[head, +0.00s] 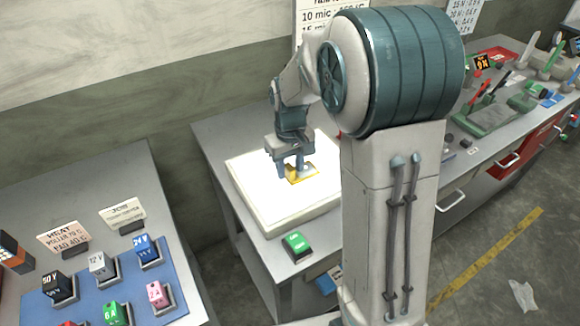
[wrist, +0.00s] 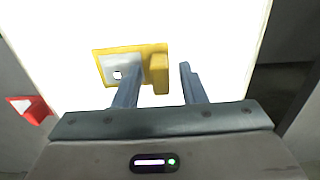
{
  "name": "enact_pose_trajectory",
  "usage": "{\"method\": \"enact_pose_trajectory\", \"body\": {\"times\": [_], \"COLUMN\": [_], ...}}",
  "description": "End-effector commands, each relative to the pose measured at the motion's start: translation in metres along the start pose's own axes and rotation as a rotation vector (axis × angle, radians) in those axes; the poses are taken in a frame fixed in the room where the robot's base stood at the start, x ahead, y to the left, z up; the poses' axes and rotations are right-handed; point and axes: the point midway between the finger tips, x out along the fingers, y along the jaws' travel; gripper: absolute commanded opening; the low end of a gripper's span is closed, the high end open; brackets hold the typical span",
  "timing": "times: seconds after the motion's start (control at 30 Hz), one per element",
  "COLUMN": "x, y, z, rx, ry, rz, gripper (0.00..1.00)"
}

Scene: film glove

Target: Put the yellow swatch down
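The yellow swatch (head: 303,177) is a flat yellow-framed plate with a pale middle and a yellow block grip. It appears to lie flat on the glowing white light box (head: 240,183); in the wrist view the swatch (wrist: 159,75) is seen against the bright surface. My gripper (head: 292,172) is directly over it, pointing down. In the wrist view, my gripper (wrist: 164,68) has its fingers on either side of the block grip. A clear gap shows at the right finger. The left finger is close to the block and hides part of the plate; contact there is unclear.
A green block (head: 297,246) sits in front of the light box on the bench. A blue mat (head: 95,293) with several labelled blocks is on the left table. A red and white item (wrist: 28,108) shows left of the light box in the wrist view. Tools crowd the right bench.

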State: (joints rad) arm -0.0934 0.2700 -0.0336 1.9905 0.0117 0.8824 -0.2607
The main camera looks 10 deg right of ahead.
Motion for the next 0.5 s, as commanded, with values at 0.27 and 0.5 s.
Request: {"method": "enact_pose_trajectory", "body": {"times": [0.27, 0.5], "x": [-0.058, -0.101], "y": [0.001, 0.000], "z": [-0.001, -0.001], "rx": [0.000, 0.000], "ry": [0.008, 0.005], "rz": [0.002, 0.002], "gripper": [0.37, 0.37]}}
